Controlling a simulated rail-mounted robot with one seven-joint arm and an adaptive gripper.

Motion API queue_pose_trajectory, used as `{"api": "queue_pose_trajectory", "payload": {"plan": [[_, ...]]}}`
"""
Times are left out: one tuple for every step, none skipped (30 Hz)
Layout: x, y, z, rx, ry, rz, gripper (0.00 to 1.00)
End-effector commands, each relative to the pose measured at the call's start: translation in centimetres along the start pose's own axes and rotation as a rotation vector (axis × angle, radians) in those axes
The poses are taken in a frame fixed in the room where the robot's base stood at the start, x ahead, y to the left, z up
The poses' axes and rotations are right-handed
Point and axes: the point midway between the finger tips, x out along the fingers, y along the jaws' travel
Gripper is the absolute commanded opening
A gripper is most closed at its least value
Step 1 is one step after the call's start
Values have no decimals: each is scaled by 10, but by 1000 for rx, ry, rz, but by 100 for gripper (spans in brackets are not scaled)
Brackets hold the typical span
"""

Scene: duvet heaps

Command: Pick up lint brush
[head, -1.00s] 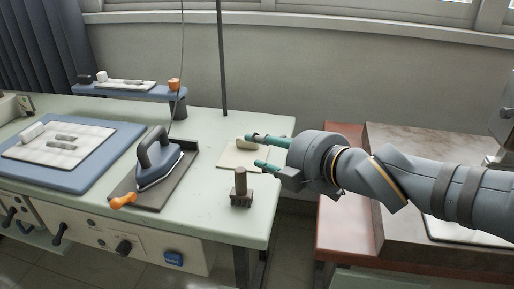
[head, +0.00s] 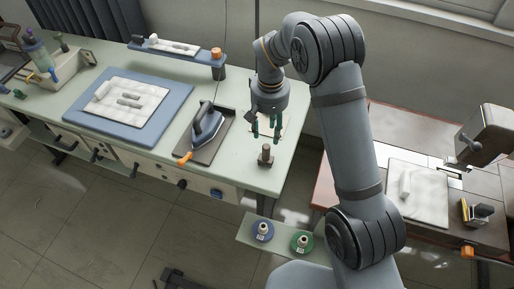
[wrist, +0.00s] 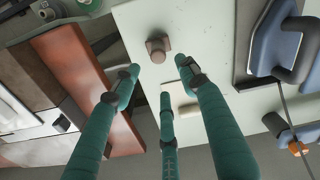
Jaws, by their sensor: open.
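A small upright brown tool with a peg handle on a dark block (head: 266,155) stands near the table's front right corner; it may be the lint brush, but I cannot tell for sure. It also shows in the wrist view (wrist: 158,48). My gripper (head: 267,134) points down with its teal fingers apart and empty, just behind this tool in the head view. In the wrist view my gripper (wrist: 160,76) has its fingertips spread below the tool in the picture, not touching it.
An iron (head: 207,122) rests on a dark plate left of the tool. A blue board with white cloth (head: 120,105) lies farther left. Two thread spools (head: 262,231) sit on a low shelf in front. A brown table (head: 420,142) with a machine stands right.

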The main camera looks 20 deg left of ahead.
Motion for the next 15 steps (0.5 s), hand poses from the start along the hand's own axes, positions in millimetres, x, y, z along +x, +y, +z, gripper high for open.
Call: {"api": "queue_pose_trajectory", "payload": {"plan": [[6, -1, 3, 11, -16, 2, 43], [12, -1, 4, 15, -20, 2, 43], [19, -1, 5, 17, -22, 1, 43], [25, -1, 6, 18, -22, 2, 43], [29, -1, 5, 16, -20, 2, 43], [35, -1, 5, 15, -20, 2, 43], [38, -2, 5, 14, -18, 2, 43], [42, -2, 5, 15, -18, 1, 43], [45, -2, 4, 15, -16, 1, 43], [47, -2, 5, 15, -16, 1, 43], [48, -2, 5, 15, -16, 1, 43], [51, -2, 5, 14, -15, 1, 43], [53, -2, 6, 13, -17, 1, 43], [56, -2, 7, 12, -18, 2, 43], [61, -3, 9, 11, -19, 2, 43]]}}
